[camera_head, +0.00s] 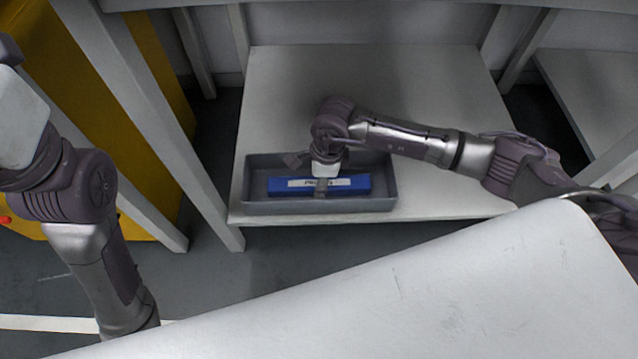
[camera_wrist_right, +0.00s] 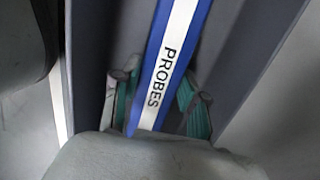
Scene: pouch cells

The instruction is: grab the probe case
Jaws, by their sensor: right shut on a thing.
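The probe case (camera_head: 345,184) is a long blue case with a white label strip. It lies in a grey tray (camera_head: 225,207) on the low white shelf. In the right wrist view the probe case (camera_wrist_right: 176,52) shows the word PROBES on its label. My right gripper (camera_head: 321,186) reaches down into the tray at the middle of the case. In the right wrist view the right gripper (camera_wrist_right: 158,110) has its green-padded fingers on both sides of the case, shut on it. My left arm shows at the left, but its gripper fingers are not in view.
The white shelf (camera_head: 420,80) is bare behind the tray. White posts (camera_head: 150,110) of the frame stand at the left, beside a yellow cabinet (camera_head: 60,50). A large white surface (camera_head: 430,290) fills the lower right foreground.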

